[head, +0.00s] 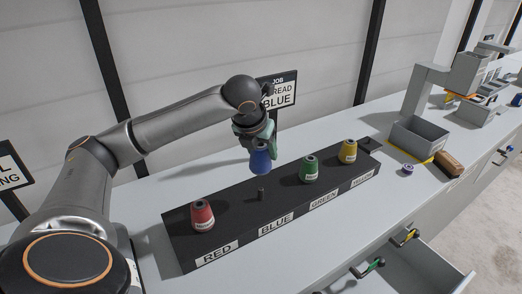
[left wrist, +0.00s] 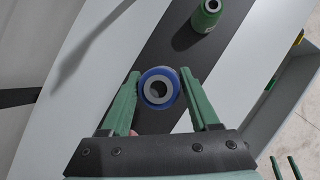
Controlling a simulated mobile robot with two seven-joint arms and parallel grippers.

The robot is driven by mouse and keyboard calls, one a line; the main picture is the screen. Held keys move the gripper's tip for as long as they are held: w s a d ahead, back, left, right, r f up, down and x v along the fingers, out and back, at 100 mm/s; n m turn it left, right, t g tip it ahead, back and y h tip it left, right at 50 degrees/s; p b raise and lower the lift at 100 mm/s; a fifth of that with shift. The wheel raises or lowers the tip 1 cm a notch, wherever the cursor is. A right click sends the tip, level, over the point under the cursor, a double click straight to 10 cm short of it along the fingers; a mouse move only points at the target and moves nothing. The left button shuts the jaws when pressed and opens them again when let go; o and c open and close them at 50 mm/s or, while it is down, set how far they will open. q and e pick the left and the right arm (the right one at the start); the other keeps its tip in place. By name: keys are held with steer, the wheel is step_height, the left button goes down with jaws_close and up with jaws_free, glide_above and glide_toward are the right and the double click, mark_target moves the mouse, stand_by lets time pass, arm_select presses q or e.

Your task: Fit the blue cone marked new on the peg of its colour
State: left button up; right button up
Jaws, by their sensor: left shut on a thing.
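The blue cone (head: 260,161) hangs upright in my left gripper (head: 259,141), above the black peg rack (head: 240,202). It is up near the back edge of the rack, behind the bare peg (head: 261,194) at the BLUE label (head: 276,224), and apart from it. In the left wrist view the blue cone (left wrist: 158,88) shows its top ring and hole between the two green fingers of the left gripper (left wrist: 157,92). Any "new" mark on it cannot be read. The blue peg is hidden in that view.
A red cone (head: 203,215), a green cone (head: 309,169) and a yellow cone (head: 348,151) sit on the rack. A job sign (head: 279,92) stands behind. A drawer (head: 415,268) is open in front.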

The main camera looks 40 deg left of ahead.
arm_select(q)
steer(key=b, duration=0.2)
glide_above(261, 188)
steer(key=shift+w+f, duration=0.15)
steer(key=shift+f, duration=2.7)
steer(key=shift+p, duration=0.3)
steer(key=shift+p, duration=0.7)
steer(key=shift+f+b, duration=0.5)
steer(key=shift+f, duration=2.05)
steer(key=o, duration=1.5)
